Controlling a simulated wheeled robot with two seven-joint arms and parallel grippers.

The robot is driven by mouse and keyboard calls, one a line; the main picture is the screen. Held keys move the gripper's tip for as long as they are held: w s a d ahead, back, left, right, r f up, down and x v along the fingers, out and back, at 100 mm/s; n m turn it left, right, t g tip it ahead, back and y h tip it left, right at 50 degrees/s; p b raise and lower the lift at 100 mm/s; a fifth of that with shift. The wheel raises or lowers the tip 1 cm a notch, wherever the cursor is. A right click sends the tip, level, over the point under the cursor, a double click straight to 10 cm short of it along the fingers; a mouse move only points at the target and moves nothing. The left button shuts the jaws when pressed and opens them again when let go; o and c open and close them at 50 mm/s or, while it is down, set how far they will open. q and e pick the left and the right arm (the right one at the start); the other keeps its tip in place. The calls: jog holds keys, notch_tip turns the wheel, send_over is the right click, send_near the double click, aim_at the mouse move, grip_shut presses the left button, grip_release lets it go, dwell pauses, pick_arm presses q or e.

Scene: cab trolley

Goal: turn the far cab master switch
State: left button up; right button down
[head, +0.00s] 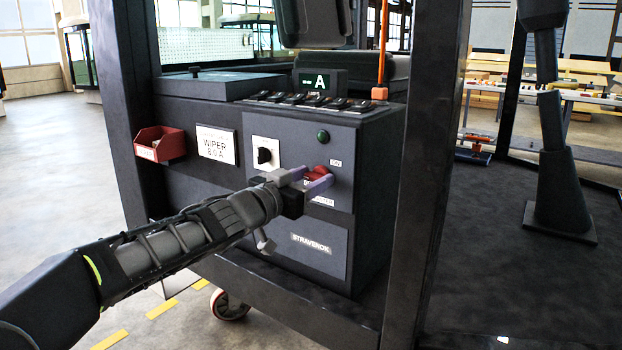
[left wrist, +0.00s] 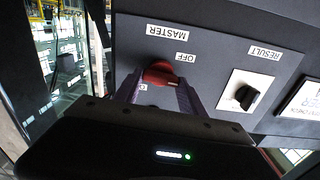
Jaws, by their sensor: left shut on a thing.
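The red master switch (head: 318,171) is on the dark front panel of the cab console, right of the black knob. In the left wrist view the red switch (left wrist: 160,72) sits beside the MASTER and OFF labels, which appear upside down. My left gripper (head: 311,178) reaches in from the left, its purple-grey fingers one on each side of the switch and shut on it. The fingers (left wrist: 160,88) hide part of the switch and the label below it. My right gripper is not in view.
A black knob (head: 264,155) on a white plate, a green button (head: 323,136) and a WIPER label (head: 216,145) share the panel. A red bin (head: 160,145) hangs at the left. A dark frame post (head: 420,170) stands close on the right. A display (head: 318,81) shows A.

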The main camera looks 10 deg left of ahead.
pick_arm(q)
jog(key=m, duration=0.4)
jog(key=shift+d, duration=0.1)
jog(key=m, duration=0.4)
jog(key=shift+s+f, duration=0.1)
jog(key=shift+f, duration=0.05)
jog(key=m+b, duration=0.1)
jog(key=m, duration=0.3)
jog(key=m+b, duration=0.1)
jog(key=m, duration=0.4)
jog(key=shift+d+f, duration=0.1)
jog(key=shift+f, duration=0.1)
jog(key=o, duration=1.4)
jog(key=shift+c, duration=0.2)
jog(key=shift+r, duration=0.1)
